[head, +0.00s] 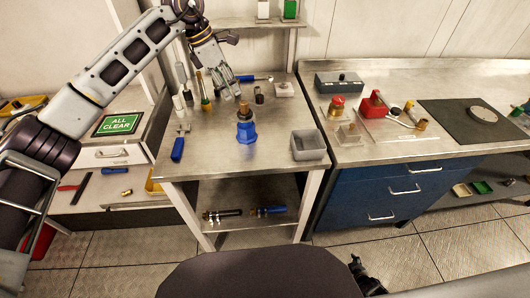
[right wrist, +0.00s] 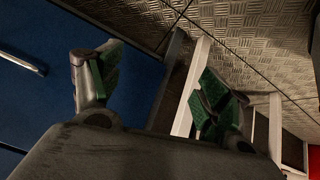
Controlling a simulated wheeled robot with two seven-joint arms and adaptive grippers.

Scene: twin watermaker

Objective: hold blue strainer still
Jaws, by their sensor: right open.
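The blue strainer (head: 246,131) stands upright on the middle steel bench in the head view, with a brass-coloured fitting on its top. My left gripper (head: 222,88) points down over the back left of that bench, behind and left of the strainer and apart from it. Its finger spacing is too small to tell. My right gripper (right wrist: 155,85) is open and empty in the right wrist view, with its green-padded fingers wide apart. Part of it shows low in the head view (head: 366,275), in front of the benches and far from the strainer. The strainer is not in the right wrist view.
A grey open bin (head: 309,146) stands right of the strainer. Several upright tools stand at the bench's back left. The blue drawer cabinet (head: 380,194) is at the right. Bare bench lies in front of the strainer.

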